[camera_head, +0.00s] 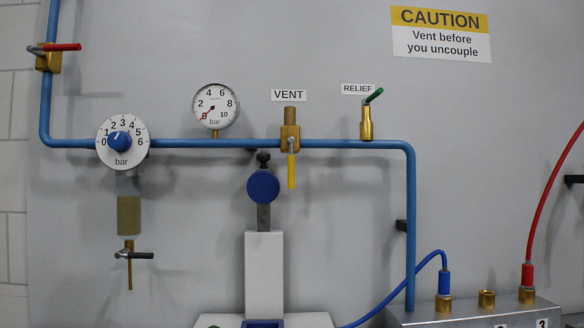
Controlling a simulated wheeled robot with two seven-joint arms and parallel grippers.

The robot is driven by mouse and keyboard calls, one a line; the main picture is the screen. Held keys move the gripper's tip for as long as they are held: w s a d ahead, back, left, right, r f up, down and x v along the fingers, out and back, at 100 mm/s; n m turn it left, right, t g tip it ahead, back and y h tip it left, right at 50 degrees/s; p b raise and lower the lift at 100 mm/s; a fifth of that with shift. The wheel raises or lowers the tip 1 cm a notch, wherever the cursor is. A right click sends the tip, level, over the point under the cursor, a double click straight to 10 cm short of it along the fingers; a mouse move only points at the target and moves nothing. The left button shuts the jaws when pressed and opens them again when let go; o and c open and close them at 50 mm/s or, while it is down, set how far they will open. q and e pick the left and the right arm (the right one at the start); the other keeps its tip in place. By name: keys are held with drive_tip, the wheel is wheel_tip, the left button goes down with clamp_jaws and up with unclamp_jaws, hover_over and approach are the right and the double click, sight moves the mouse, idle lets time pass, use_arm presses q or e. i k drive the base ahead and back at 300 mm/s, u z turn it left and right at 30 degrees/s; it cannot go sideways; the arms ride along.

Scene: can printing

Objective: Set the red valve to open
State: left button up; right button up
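The red valve (62,47) is at the upper left of the head view. Its brass body (48,60) sits on the vertical run of blue pipe (46,105). Its red lever lies horizontally, pointing right, across the pipe. Neither of my grippers is in view, and nothing touches the lever.
A regulator dial with a blue knob (119,140) is below right of the valve. A gauge (215,107) has its needle near 0. The yellow vent lever (291,170) hangs down. A green relief lever (374,95) tilts up right. The space around the red lever is clear.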

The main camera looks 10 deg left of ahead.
sight(38, 51)
drive_tip(key=u, duration=2.5)
drive_tip(key=k, duration=0.15)
